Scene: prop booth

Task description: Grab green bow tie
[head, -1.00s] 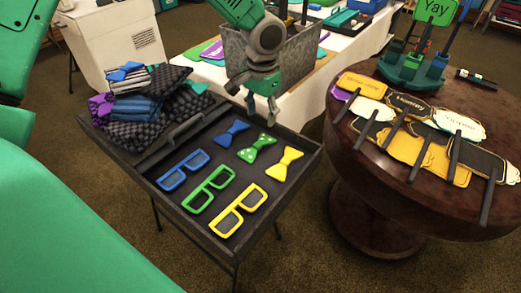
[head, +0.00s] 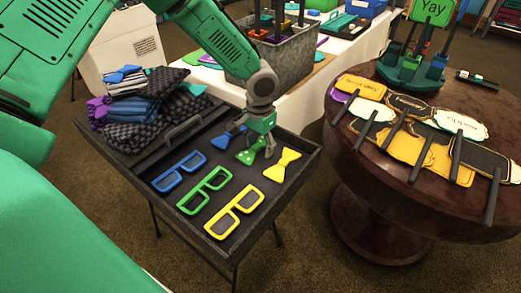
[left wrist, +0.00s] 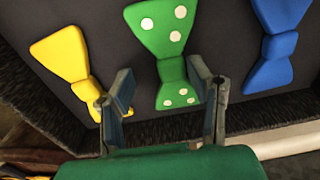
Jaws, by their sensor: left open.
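The green bow tie (head: 250,154) with white dots lies in the dark tray (head: 296,182), partly hidden by my left gripper in the head view. In the left wrist view the green bow tie (left wrist: 165,50) lies between and beyond the two fingertips. My left gripper (head: 262,148) is open just over it, and its fingers (left wrist: 164,92) show on either side of the tie's lower half. I cannot tell whether they touch it. The blue bow tie (head: 229,136) lies to its left and the yellow bow tie (head: 282,165) to its right in the head view. My right gripper is not in view.
Blue (head: 180,171), green (head: 205,190) and yellow (head: 235,211) glasses lie in the tray's front part. Folded cloths (head: 140,105) are stacked at the tray's left. A metal bin (head: 290,65) stands behind. A round table (head: 350,150) with paper signs stands at the right.

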